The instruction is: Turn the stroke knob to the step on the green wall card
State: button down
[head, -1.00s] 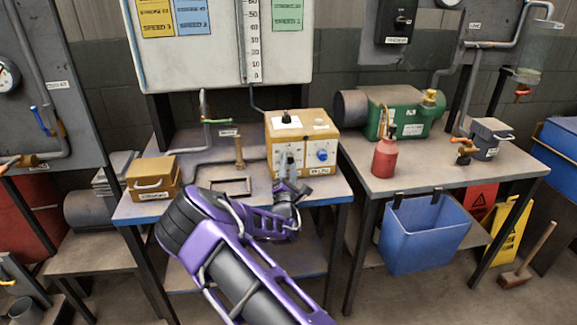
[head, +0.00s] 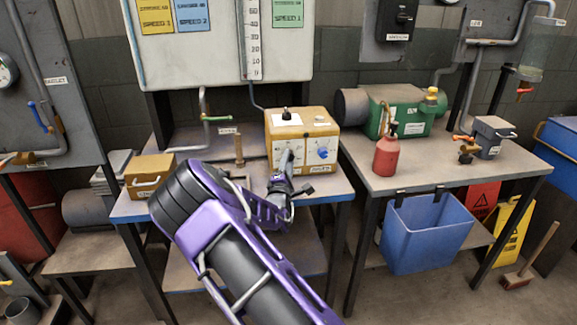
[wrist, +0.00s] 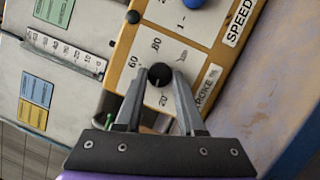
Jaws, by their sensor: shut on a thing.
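The ochre control box (head: 284,123) stands on the left table. In the wrist view, the black stroke knob (wrist: 160,75) sits on its white dial plate, with 20, 60 and 80 legible around it. My gripper (wrist: 158,82) is shut on the knob, one finger on each side. The knob's exact setting is hard to read. In the head view my gripper (head: 284,163) is at the box front and hides the knob. The green card (head: 288,13) hangs on the white wall board, its upper part cut off; its line "SPEED" shows, but no stroke step is legible.
The blue speed knob (head: 323,154) is right of my gripper on the same panel. A black switch (head: 286,113) stands on the box top. An ochre case (head: 150,174) is on the table's left. A red bottle (head: 386,152) and green pump (head: 408,118) stand on the right table.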

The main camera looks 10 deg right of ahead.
jog(key=m+g, duration=0.1)
jog(key=m, duration=0.3)
jog(key=shift+r, duration=0.2)
jog(key=m+g, duration=0.1)
jog(key=m, duration=0.3)
jog(key=shift+r+g+y, duration=0.2)
jog(key=shift+g+y, duration=0.1)
jog(key=shift+g, duration=0.1)
jog(key=m+y, duration=0.1)
jog(key=m, duration=0.2)
jog(key=m+g+y, duration=0.1)
jog(key=m+y, duration=0.1)
jog(key=m, duration=0.2)
jog(key=d+m+g+y, duration=0.1)
jog(key=m+y, duration=0.1)
jog(key=m, duration=0.2)
jog(key=shift+r, duration=0.35)
jog(key=m+y, duration=0.2)
jog(key=m, duration=0.1)
jog(key=shift+d, duration=0.2)
jog(key=shift+f+m+t+y, duration=0.1)
jog(key=shift+m+t+y, duration=0.2)
jog(key=shift+m+y, duration=0.9)
jog(key=shift+m, duration=0.4)
